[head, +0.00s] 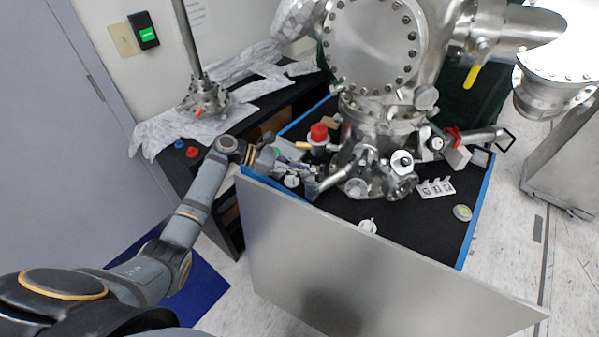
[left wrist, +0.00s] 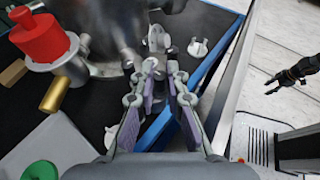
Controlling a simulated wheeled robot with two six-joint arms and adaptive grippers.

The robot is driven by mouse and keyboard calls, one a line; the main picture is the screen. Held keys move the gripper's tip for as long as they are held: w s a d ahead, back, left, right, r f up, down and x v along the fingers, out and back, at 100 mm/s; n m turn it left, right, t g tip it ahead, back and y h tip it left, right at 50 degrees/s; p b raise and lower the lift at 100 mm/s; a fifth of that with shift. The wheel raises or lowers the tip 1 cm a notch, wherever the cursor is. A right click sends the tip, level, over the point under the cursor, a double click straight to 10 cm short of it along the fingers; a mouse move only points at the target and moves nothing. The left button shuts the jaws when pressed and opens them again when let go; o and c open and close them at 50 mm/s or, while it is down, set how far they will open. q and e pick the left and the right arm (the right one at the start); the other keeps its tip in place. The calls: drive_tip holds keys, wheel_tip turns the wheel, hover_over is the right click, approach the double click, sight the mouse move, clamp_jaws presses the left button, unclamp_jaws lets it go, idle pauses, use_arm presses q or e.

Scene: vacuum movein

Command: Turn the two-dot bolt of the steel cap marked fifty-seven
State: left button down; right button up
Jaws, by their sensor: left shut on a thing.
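My left gripper (head: 312,188) reaches over the bench to the steel pipework. In the left wrist view, its fingertips (left wrist: 161,70) are close together at the near side of a small round steel cap (left wrist: 155,38). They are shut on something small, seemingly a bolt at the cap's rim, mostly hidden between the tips. In the head view, a round steel cap end (head: 357,187) faces forward, low on the pipework. No number or dots can be read.
The large steel chamber (head: 375,45) stands behind the pipework. A red-topped part (head: 319,133) stands left of it. A white clip (head: 367,226), a labelled rack (head: 435,188) and a round disc (head: 462,212) lie on the black mat (head: 415,225). The front mat is mostly clear.

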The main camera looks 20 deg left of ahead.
use_arm(q)
drive_tip(key=shift+m+g, duration=0.4)
drive_tip(key=shift+g, duration=0.1)
drive_tip(key=c, duration=1.6)
unclamp_jaws()
drive_tip(key=shift+c, duration=0.2)
drive_tip(key=v, duration=1.2)
drive_tip(key=shift+f, duration=0.15)
drive_tip(key=shift+a, duration=0.1)
